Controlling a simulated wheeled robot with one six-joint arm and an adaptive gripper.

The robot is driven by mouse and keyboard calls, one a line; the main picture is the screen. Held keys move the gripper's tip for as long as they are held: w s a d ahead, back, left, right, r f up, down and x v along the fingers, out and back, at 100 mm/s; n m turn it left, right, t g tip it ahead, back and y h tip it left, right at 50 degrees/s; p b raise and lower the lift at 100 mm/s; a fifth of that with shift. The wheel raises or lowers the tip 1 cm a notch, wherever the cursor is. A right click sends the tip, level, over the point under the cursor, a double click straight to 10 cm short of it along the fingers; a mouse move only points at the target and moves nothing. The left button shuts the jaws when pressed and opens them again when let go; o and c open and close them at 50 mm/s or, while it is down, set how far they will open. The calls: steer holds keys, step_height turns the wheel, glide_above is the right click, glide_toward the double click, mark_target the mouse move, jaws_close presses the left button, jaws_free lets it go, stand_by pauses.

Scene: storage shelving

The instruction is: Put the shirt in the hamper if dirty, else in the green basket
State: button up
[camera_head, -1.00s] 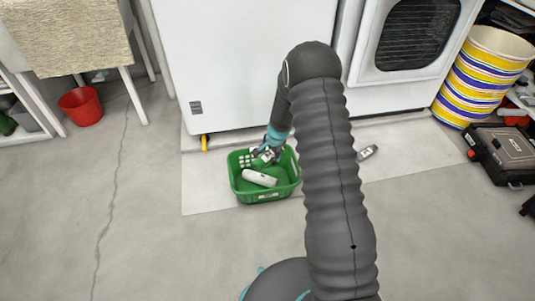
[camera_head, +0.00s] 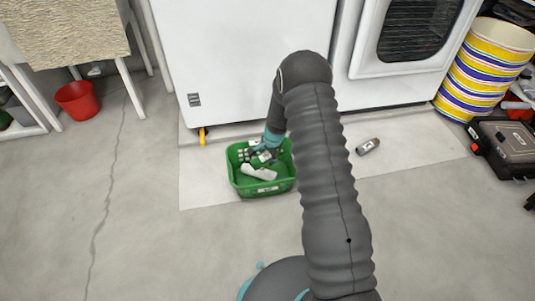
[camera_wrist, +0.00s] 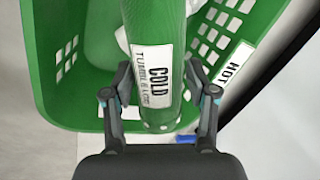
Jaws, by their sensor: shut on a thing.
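A green basket (camera_head: 285,182) with holed walls stands on the pale floor strip before the white appliance. A white thing (camera_head: 258,173) lies in it, and its edge shows in the wrist view (camera_wrist: 121,36); I cannot tell if it is the shirt or stained. My gripper (camera_head: 264,155) is down at the back of the basket. In the wrist view my gripper (camera_wrist: 160,105) is shut on a green rounded piece (camera_wrist: 152,25) with a white "COLD" label; I cannot tell whether this is part of the basket. The striped bin (camera_head: 482,75), perhaps the hamper, stands far right.
A small dark bottle (camera_head: 368,146) lies on the floor right of my arm. A black case (camera_head: 510,148) is at the right edge. A red bucket (camera_head: 79,101) stands at left. Open floor lies at front left.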

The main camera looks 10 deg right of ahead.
steer(key=shift+f, duration=0.2)
steer(key=o, duration=1.4)
steer(key=shift+c, duration=0.2)
steer(key=shift+r, duration=0.15)
steer(key=v, duration=1.1)
steer(key=shift+r, duration=0.3)
steer(key=shift+s+d, duration=0.1)
